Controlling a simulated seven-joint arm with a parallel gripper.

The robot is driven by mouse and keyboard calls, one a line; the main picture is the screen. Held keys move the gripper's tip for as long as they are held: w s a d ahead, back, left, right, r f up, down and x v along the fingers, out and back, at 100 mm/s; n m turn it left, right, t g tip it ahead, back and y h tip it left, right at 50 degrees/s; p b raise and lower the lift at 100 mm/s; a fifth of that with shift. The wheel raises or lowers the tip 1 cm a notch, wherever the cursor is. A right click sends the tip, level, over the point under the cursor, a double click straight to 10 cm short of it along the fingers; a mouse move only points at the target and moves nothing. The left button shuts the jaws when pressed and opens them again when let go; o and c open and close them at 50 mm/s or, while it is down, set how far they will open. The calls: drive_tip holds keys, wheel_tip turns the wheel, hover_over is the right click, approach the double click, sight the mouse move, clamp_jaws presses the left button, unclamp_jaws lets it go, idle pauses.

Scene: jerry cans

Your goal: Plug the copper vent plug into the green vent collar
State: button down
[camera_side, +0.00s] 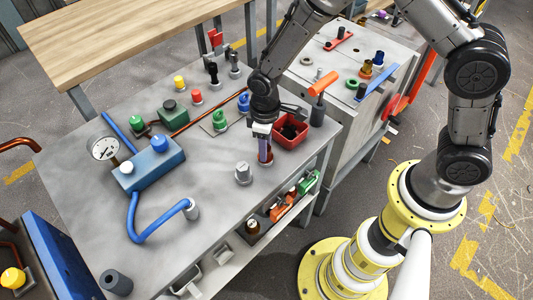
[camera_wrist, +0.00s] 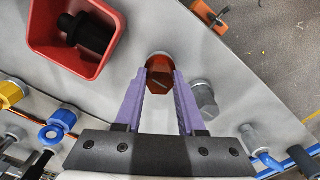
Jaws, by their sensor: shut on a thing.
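The copper vent plug (camera_wrist: 165,88) is reddish brown and sits between the purple fingertips of my gripper (camera_wrist: 160,83) in the wrist view. In the side view, my gripper (camera_side: 265,150) points down near the table's right edge, shut on the plug, which is partly hidden by the fingers. A pale round rim shows just behind the plug in the wrist view; I cannot tell whether the plug touches it. A green collar-like fitting (camera_side: 219,116) stands on a small plate, to the left of and behind my gripper in the side view. It is small, and its opening is unclear.
A red bin (camera_side: 291,132) with a black part inside stands close to the right of my gripper. A grey bolt-like post (camera_side: 243,173) stands to its left. A blue block (camera_side: 152,163), gauge (camera_side: 105,149) and blue hose lie further left. The table's middle is mostly clear.

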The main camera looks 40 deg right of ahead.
drive_tip(key=shift+r, duration=2.5)
drive_tip(key=shift+r, duration=0.3)
wheel_tip(320, 180, up, 6)
drive_tip(key=w+d+m, duration=0.3)
drive_tip(key=d, duration=0.6)
drive_tip(key=w+d+m, duration=0.2)
drive_tip(key=w+d, duration=0.2)
drive_tip(key=d, duration=0.6)
drive_tip(key=s+d+m, duration=0.3)
drive_tip(key=d+m, duration=0.1)
drive_tip(key=d, duration=0.8)
drive_tip(key=s+d+m, duration=0.3)
drive_tip(key=d, duration=1)
wheel_tip(320, 180, down, 5)
